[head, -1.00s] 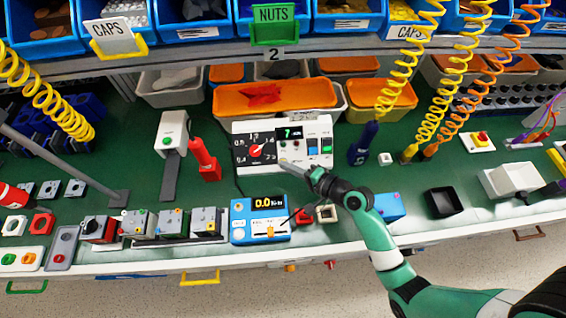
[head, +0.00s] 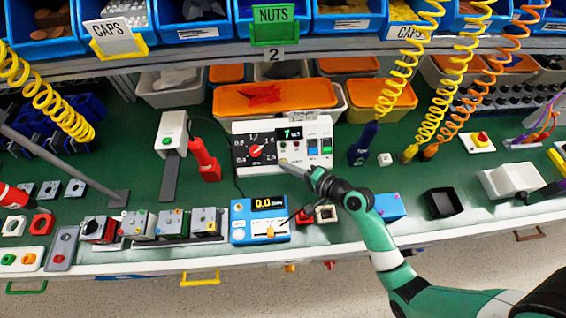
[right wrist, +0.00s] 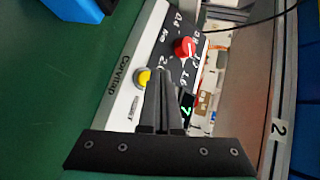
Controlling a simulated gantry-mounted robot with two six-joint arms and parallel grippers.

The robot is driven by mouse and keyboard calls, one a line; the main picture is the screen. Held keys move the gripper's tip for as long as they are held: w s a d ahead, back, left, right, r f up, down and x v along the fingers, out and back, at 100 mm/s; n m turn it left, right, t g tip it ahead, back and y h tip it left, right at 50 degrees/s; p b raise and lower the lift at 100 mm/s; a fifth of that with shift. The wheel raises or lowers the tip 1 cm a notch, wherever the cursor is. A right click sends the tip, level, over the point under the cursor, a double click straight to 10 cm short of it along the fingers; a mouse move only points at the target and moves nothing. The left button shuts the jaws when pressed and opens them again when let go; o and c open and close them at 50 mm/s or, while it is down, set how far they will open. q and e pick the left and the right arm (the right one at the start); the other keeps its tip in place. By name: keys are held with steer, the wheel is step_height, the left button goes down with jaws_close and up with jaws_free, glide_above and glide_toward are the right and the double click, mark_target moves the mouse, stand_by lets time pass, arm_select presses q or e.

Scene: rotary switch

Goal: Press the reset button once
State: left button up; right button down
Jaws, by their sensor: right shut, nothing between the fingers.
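The white-and-black switch box (head: 240,128) stands at the middle of the bench. It has a red rotary knob (head: 256,150) on a numbered dial and a small display (head: 292,133) reading 7. My right gripper (head: 286,163) is shut and empty, its tips at the box's lower front edge. In the right wrist view, the yellow reset button (right wrist: 142,78) sits on the white panel beside the word RESET. The shut fingertips (right wrist: 158,74) are right beside the button there; I cannot tell whether they touch it. The red knob (right wrist: 184,47) lies beyond the tips. My left gripper is not in view.
A blue meter (head: 260,218) reading 0.0 sits in front of the box. A red tool (head: 205,160) stands to its left, a dark blue tool (head: 362,144) to its right. Orange-lidded bins (head: 262,97) stand behind.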

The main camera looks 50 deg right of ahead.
stand_by(0.6)
steer(key=shift+w+d+f, duration=0.2)
steer(key=shift+f, duration=0.1)
steer(key=shift+w+d+f+b, duration=0.25)
steer(key=shift+f+b, duration=0.1)
steer(key=shift+b, duration=0.2)
stand_by(0.5)
steer(key=shift+a+r, duration=0.1)
steer(key=shift+r, duration=0.05)
steer(key=shift+s+a+r+p, duration=0.35)
steer(key=shift+s+r+p, duration=0.15)
steer(key=shift+p, duration=0.5)
steer(key=r+p, duration=0.1)
steer(key=s+a+r+p, duration=0.1)
steer(key=p, duration=0.1)
steer(key=s+a+r+p, duration=0.1)
steer(key=p, duration=0.1)
steer(key=shift+s+a+r, duration=0.2)
steer(key=shift+s+r, duration=0.05)
steer(key=shift+r, duration=0.05)
